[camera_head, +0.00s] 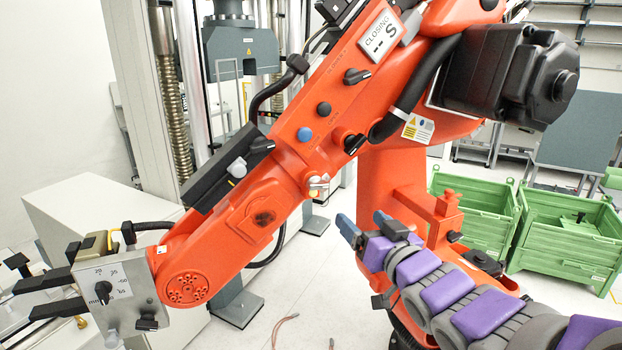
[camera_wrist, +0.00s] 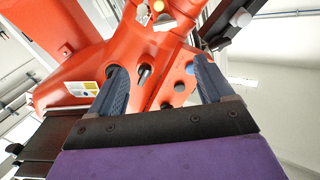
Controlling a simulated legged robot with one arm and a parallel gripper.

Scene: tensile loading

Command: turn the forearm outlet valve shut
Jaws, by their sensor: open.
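The orange forearm (camera_head: 262,205) of a large industrial arm slants across the head view. Its side carries a black lever knob (camera_head: 357,76), a blue button (camera_head: 305,134) and another black knob (camera_head: 354,143). A small pale and brass fitting (camera_head: 319,185) sits at its lower edge; I cannot tell surely which is the outlet valve. A similar fitting (camera_wrist: 158,8) shows at the top of the wrist view. My gripper (camera_head: 366,222) is open and empty, below and right of that fitting, apart from it. In the wrist view my gripper (camera_wrist: 160,68) has two blue fingers spread before the orange surface.
Green crates (camera_head: 562,232) stand on the floor at right. A black motor housing (camera_head: 512,75) juts from the orange arm at upper right. A grey end plate (camera_head: 122,292) with dark fingers is at lower left. The floor (camera_head: 330,285) below the forearm is mostly clear, with a thin cable.

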